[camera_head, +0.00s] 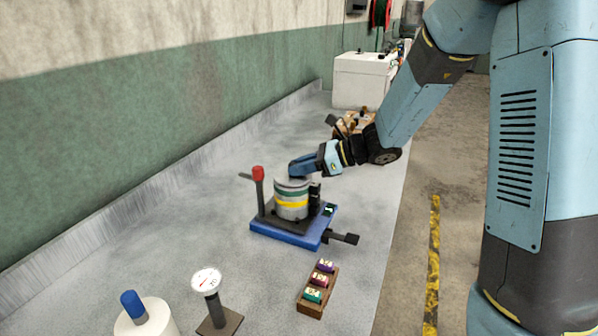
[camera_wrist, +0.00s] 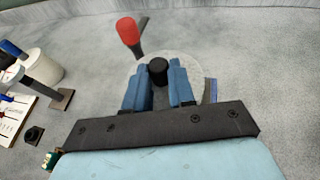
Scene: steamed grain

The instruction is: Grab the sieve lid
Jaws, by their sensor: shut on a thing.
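The sieve stack (camera_head: 291,208), a grey cylinder with green and yellow bands, stands on a blue-based shaker device (camera_head: 285,232). The round grey sieve lid (camera_wrist: 196,68) is on top, with a black knob (camera_wrist: 158,70) at its middle. My gripper (camera_head: 297,167) reaches down to the top of the stack from the right. In the wrist view its two blue fingers (camera_wrist: 158,80) stand on either side of the knob and are shut on it. The lid appears to rest on the stack; whether there is a gap is too small to tell.
A red-topped lever (camera_head: 258,175) rises beside the stack on the left. A dial gauge (camera_head: 206,283) and a white container with a blue handle (camera_head: 146,318) stand in front. A wooden block with coloured labelled pieces (camera_head: 318,290) lies near the bench edge. A white box (camera_head: 363,80) is at the back.

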